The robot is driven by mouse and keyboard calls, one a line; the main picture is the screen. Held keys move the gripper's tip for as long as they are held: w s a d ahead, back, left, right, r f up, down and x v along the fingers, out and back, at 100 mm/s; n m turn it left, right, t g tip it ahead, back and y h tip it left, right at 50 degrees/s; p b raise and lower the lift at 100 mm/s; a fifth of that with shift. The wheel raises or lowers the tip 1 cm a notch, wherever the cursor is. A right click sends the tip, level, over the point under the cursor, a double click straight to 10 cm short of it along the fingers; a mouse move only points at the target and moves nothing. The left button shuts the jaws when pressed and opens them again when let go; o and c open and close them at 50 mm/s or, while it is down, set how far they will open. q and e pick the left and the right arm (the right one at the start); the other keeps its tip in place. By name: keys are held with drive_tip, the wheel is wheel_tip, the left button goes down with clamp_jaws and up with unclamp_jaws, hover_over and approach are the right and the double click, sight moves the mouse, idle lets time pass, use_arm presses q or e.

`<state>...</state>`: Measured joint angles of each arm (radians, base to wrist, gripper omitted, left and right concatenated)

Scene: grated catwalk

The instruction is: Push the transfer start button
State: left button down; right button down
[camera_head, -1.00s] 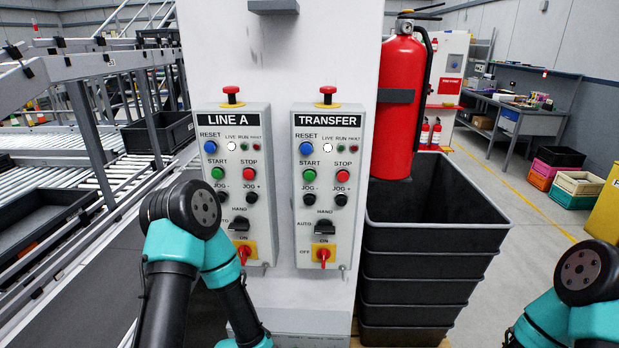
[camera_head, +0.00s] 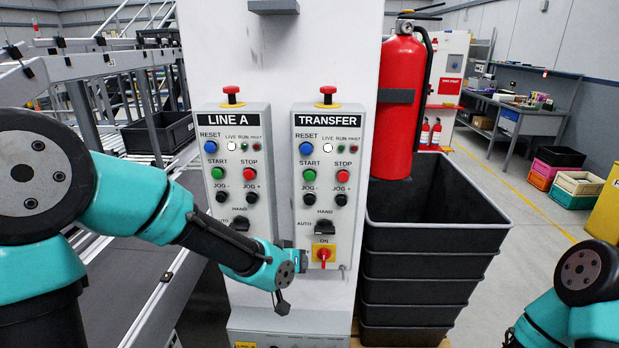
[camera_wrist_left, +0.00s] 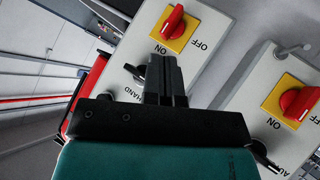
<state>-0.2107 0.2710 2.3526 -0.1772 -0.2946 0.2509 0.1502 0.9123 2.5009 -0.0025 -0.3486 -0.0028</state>
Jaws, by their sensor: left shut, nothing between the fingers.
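The TRANSFER panel (camera_head: 328,215) is a grey box on the white column. Its green START button (camera_head: 309,175) sits on the left, below the blue RESET button (camera_head: 306,149) and beside the red STOP button (camera_head: 343,176). My left gripper (camera_head: 302,262) is low at that panel's left edge, beside the red switch on its yellow plate (camera_head: 324,257) and well below START. In the left wrist view, its black fingers (camera_wrist_left: 165,75) are together and empty. They overlap the panel in the picture; contact cannot be told. Only my right arm shows at lower right, not its gripper.
The similar LINE A panel (camera_head: 233,128) stands to the left, its lower part hidden by my left arm. Red mushroom buttons top both panels. Right of the column are stacked black bins (camera_head: 440,215) and a fire extinguisher (camera_head: 399,105). Rails and a conveyor lie left.

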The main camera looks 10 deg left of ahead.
sight(310, 176)
use_arm(q)
wheel_tip(310, 176, up, 18)
drive_tip(key=s+d+t+h, duration=0.1)
drive_tip(key=t+h, duration=0.1)
drive_tip(key=t, duration=0.1)
drive_tip(key=shift+s+d+m, duration=0.4)
drive_tip(key=shift+w+f, duration=0.15)
drive_tip(key=shift+w+a, duration=0.3)
drive_tip(key=shift+w, duration=1.1)
drive_tip(key=shift+w+a, duration=0.3)
drive_tip(key=shift+w, duration=1.1)
drive_tip(key=shift+w+a, duration=0.3)
drive_tip(key=shift+w, duration=1.1)
drive_tip(key=shift+w, duration=0.15)
drive_tip(key=shift+w+a, duration=0.1)
drive_tip(key=shift+w, duration=0.15)
drive_tip(key=shift+w+a, duration=0.1)
drive_tip(key=shift+w, duration=0.7)
drive_tip(key=shift+s, duration=0.1)
drive_tip(key=shift+s+d, duration=0.25)
drive_tip(key=shift+s, duration=0.85)
